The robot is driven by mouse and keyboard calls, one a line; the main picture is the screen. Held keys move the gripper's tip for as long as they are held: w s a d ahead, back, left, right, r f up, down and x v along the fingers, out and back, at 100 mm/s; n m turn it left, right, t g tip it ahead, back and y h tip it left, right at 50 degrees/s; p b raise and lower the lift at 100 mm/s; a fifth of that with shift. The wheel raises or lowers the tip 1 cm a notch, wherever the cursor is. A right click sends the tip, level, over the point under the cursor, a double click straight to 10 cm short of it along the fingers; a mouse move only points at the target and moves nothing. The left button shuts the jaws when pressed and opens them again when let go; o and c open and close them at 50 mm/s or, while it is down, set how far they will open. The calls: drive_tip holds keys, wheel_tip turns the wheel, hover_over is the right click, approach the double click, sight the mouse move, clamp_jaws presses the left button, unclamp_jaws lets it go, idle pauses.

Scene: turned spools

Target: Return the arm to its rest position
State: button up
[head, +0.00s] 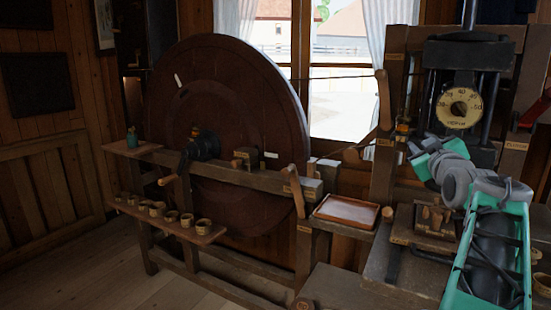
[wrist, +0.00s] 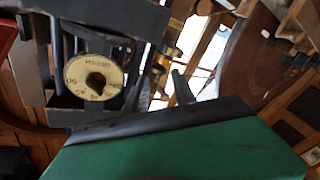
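My arm comes in from the lower right of the head view, with green and grey links. Its far end, where my gripper (head: 424,154) seems to be, is in front of the dark press (head: 469,57) and below left of the round dial (head: 460,108). The fingers are too small and unclear there to tell open from shut. In the wrist view a green part of mine with a dark edge fills the bottom. The dial (wrist: 95,77) shows upside down beyond it. I see nothing held.
A large wooden wheel (head: 226,110) stands on a bench at the left. Several small turned rings (head: 157,209) sit on its low shelf. A shallow tray (head: 346,211) is at the centre. A wooden block (head: 433,217) lies close by my arm. Open floor (head: 100,270) is at lower left.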

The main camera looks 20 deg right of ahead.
drive_tip(key=w+a+f+g+y+p, duration=0.1)
drive_tip(key=a+f+g+y+p, duration=0.1)
drive_tip(key=a+f, duration=0.5)
drive_tip(key=w+a+f+g+y+p, duration=0.1)
drive_tip(key=w+a+f+y, duration=0.15)
drive_tip(key=a, duration=0.85)
drive_tip(key=w+a+f+g+y+p, duration=0.1)
drive_tip(key=a+f+g+y+p, duration=0.1)
drive_tip(key=a+f, duration=0.45)
drive_tip(key=s+a+f+g+y+p, duration=0.1)
drive_tip(key=s+a+f+g, duration=0.3)
drive_tip(key=s+a, duration=0.6)
drive_tip(key=s+a+f+g+y+p, duration=0.1)
drive_tip(key=s+a+f+g+p, duration=0.2)
drive_tip(key=s+a+f, duration=0.6)
drive_tip(key=shift+s+a+f+m+g, duration=0.15)
drive_tip(key=shift+s+a+m+g, duration=0.25)
drive_tip(key=shift+s+a+g, duration=0.1)
drive_tip(key=shift+o, duration=0.5)
drive_tip(key=shift+y, duration=0.25)
